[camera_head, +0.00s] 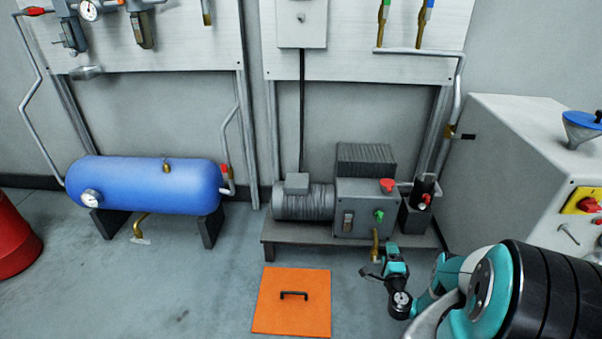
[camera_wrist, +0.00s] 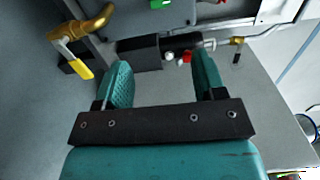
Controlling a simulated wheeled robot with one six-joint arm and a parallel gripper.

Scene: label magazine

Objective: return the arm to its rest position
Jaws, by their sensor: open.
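My arm, teal and black, reaches in from the lower right of the head view. My gripper (camera_head: 371,273) hangs in front of the pump unit, low at its right end. In the wrist view my gripper (camera_wrist: 160,82) shows two teal fingers wide apart with nothing between them. Beyond the fingers is a brass valve with a yellow lever (camera_wrist: 76,62). It appears to the left of the fingers and apart from them. A small red knob (camera_wrist: 187,57) shows behind the gap.
A grey motor and pump unit (camera_head: 365,208) stands on a low plinth. An orange floor plate (camera_head: 292,318) with a black handle lies in front. A blue tank (camera_head: 150,188) is at left, a red container (camera_head: 12,240) at far left. A grey cabinet (camera_head: 480,170) stands at right.

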